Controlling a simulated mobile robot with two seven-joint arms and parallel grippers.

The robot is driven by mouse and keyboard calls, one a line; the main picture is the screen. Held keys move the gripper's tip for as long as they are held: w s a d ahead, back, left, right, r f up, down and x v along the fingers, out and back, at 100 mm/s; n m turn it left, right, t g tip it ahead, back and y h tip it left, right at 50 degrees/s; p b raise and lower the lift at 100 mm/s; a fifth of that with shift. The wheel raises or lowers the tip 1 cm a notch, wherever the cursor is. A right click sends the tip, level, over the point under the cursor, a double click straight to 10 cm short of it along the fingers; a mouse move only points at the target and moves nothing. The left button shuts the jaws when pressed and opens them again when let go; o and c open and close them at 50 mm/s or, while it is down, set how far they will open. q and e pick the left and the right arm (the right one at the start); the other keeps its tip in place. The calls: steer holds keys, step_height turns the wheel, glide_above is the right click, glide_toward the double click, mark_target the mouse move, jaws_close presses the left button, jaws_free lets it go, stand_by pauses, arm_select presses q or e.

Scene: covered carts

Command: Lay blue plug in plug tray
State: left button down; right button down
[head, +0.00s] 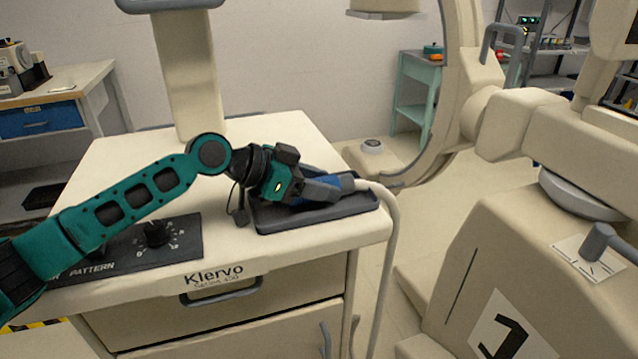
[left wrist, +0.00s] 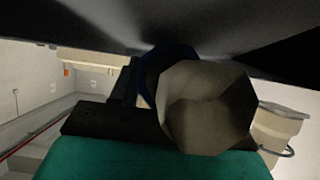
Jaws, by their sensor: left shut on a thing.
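The blue plug (head: 347,182) is at the dark plug tray (head: 325,213) on the cart top, with its pale cable (head: 392,225) running off to the right and down the cart's side. My left gripper (head: 325,189) is shut on the plug and covers its left part. The plug is over or in the tray; I cannot tell whether it touches the tray floor. In the left wrist view the pale, faceted end (left wrist: 207,105) near the plug fills the middle, with a dark blue edge behind it. My right gripper is not in view.
The cream cart (head: 110,180) has a dark panel with a knob (head: 154,234) at its front left and a drawer with a grey handle (head: 222,292) below. A column (head: 187,80) rises at the back. A large cream machine (head: 540,230) stands to the right.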

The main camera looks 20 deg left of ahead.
arm_select(q)
steer(key=shift+s+f, duration=0.15)
steer(key=shift+f, duration=0.5)
steer(key=c, duration=0.5)
jaws_free()
steer(key=shift+f, duration=0.15)
steer(key=shift+r, duration=0.5)
steer(key=v, duration=1.1)
steer(key=shift+w+r, duration=0.25)
steer(key=shift+s+a+r, duration=0.35)
steer(key=shift+r, duration=0.05)
